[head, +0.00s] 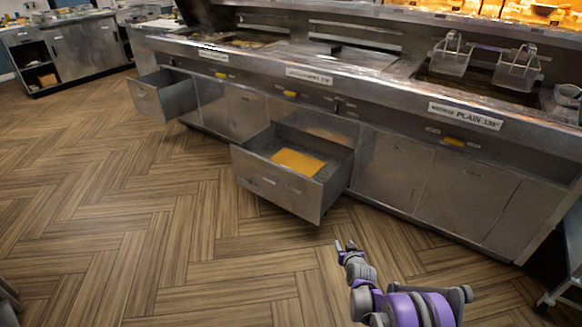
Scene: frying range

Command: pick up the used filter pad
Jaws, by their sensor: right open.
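A flat orange-yellow rectangle (298,161) lies on the bottom of the open middle drawer (277,190). It looks like the used filter pad, though I cannot tell it apart from a layer of oil. The drawer's front wall hides part of its floor. My right gripper (345,245) is open and empty, over the floor in front of and to the right of the drawer, apart from it. My left gripper is not in view.
The steel fryer range (395,165) runs across the back, with fry baskets (450,55) at the upper right. Another open drawer (163,95) juts out at the left. A counter (70,50) stands far left. The wooden floor (130,215) in front is clear.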

